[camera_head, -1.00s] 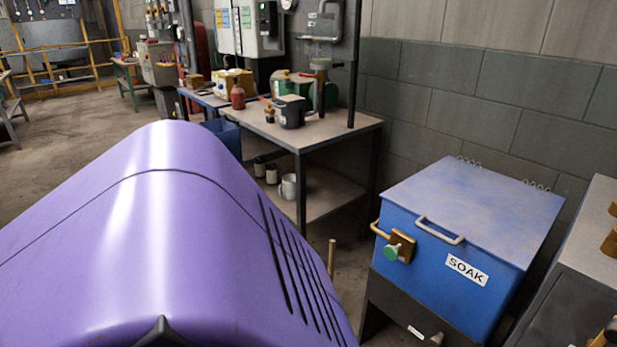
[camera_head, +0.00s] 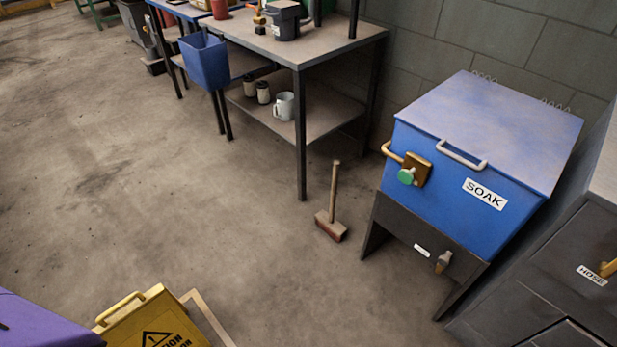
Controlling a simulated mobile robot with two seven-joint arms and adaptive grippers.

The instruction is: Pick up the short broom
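The short broom (camera_head: 333,203) stands upright on the concrete floor, between the metal workbench and the blue SOAK box. Its wooden handle points up and its reddish-brown head (camera_head: 331,226) rests on the floor. Neither of my grippers shows in the head view, so their state is hidden.
The blue SOAK box (camera_head: 460,185) on a dark stand is right of the broom. The workbench (camera_head: 320,52) with a lower shelf is behind it. A yellow caution sign (camera_head: 150,322) and a purple cover (camera_head: 40,325) are at bottom left. Floor left of the broom is clear.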

